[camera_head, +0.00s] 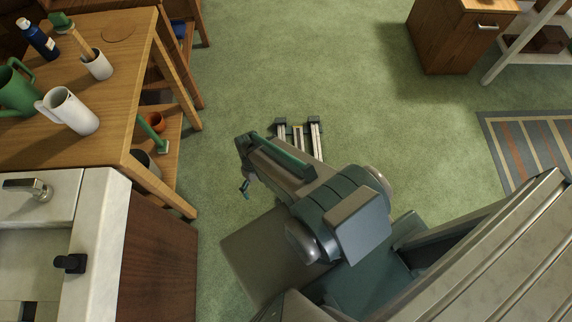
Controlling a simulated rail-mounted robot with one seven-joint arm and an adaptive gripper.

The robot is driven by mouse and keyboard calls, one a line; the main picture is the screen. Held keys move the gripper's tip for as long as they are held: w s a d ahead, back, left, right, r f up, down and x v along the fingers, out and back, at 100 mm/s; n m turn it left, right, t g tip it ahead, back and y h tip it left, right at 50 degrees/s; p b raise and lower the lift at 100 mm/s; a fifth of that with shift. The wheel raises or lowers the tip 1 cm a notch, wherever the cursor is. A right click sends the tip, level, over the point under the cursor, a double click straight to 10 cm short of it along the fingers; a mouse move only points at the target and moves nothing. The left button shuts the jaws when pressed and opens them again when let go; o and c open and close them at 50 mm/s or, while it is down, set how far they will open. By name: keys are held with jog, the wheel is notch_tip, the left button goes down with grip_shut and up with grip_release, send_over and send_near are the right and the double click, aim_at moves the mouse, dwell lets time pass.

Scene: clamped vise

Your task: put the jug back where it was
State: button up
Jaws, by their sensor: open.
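Two jugs stand on the wooden table (135,75) at the upper left. One is a white jug (74,112) near the table's front edge, its handle to the left. The other is a green jug (17,92), partly cut off by the left picture edge. The frame does not tell which one is meant. A faint round outline (118,33) marks a bare part of the tabletop. My gripper (245,188) is open, small in view below the end of my folded arm and partly hidden by it. It is over the floor, right of the table and apart from both jugs.
A white cup (97,66) with a green-headed brush and a blue bottle (37,38) stand behind the jugs. An orange pot (155,122) sits on the lower shelf. A sink counter (95,215) adjoins the table.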

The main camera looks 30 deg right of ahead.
jog(key=s+d+f+m+g+h, duration=0.1)
jog(key=s+d+f, duration=0.1)
jog(key=s, duration=0.4)
jog(key=s+d+f+g, duration=0.1)
jog(key=s+d+g, duration=0.1)
jog(key=s, duration=0.4)
jog(key=shift+d+f+m+h, duration=0.4)
jog(key=shift+d, duration=0.15)
